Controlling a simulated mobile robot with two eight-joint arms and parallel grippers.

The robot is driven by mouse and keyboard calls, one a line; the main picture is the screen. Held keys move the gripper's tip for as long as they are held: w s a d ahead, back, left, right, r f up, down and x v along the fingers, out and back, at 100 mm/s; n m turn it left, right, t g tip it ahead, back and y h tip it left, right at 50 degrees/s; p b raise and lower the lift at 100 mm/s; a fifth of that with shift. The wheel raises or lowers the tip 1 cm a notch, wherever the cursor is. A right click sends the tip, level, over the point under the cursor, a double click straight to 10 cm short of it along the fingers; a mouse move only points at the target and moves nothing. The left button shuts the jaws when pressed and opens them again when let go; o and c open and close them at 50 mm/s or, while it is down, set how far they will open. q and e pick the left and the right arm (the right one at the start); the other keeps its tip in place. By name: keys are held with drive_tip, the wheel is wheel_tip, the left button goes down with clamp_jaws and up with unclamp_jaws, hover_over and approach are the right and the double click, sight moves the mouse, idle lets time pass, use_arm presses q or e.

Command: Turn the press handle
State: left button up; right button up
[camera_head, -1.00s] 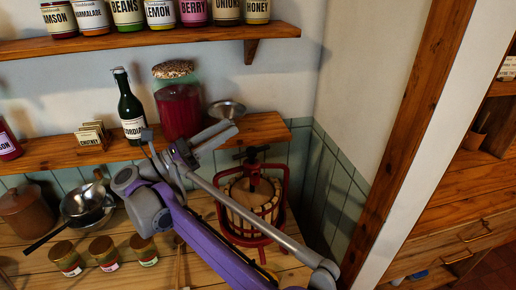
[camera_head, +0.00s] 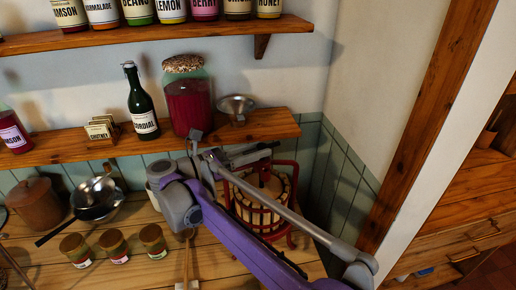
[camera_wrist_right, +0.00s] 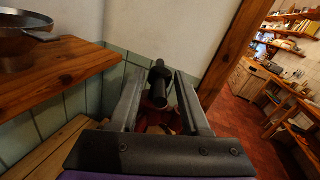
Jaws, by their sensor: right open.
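The press (camera_head: 264,212) has a red frame around a slatted wooden basket and stands at the right end of the counter, by the corner. Its dark handle is mostly hidden behind my right gripper (camera_head: 258,153) in the head view. In the right wrist view the black handle bar (camera_wrist_right: 157,88) shows between the two spread fingers of my right gripper (camera_wrist_right: 162,80). The gripper is open and at the top of the press; I cannot tell whether a finger touches the bar. My left gripper is not in view.
A pine shelf (camera_head: 70,152) above the counter holds a cordial bottle (camera_head: 143,105), a large red jar (camera_head: 187,105) and a metal funnel (camera_head: 236,106). The wall corner is close at right.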

drive_tip(key=shift+w+d, duration=0.2)
drive_tip(key=shift+d, duration=0.1)
clamp_jaws()
drive_tip(key=shift+n+t, duration=0.3)
drive_tip(key=shift+t, duration=0.1)
